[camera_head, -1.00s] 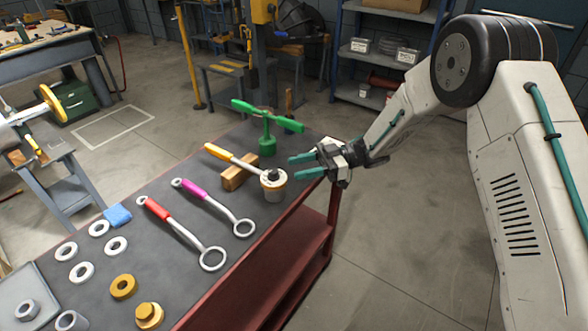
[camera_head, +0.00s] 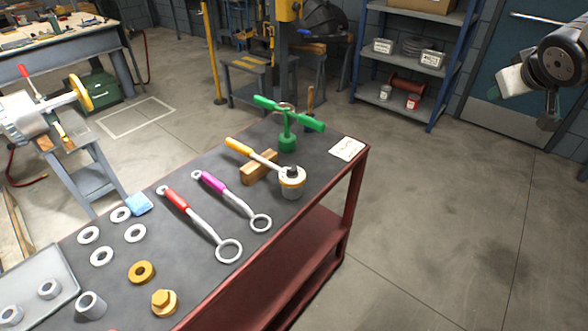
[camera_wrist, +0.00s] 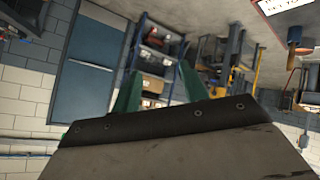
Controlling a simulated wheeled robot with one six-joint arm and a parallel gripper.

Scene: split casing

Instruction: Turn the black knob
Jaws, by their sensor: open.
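The black knob (camera_head: 293,173) sits on top of the round, brass-rimmed metal head of a tool with an orange handle (camera_head: 238,147). The tool's shaft rests on a wooden block (camera_head: 259,168) on the workbench. My gripper's green fingers show in the wrist view (camera_wrist: 160,90), apart and with nothing between them. They point toward a blue door and shelving, away from the knob.
Red-handled (camera_head: 175,198) and purple-handled (camera_head: 213,182) ring wrenches lie left of the tool. A green T-handled tool (camera_head: 288,125) stands behind it. Floor right of the bench is clear.

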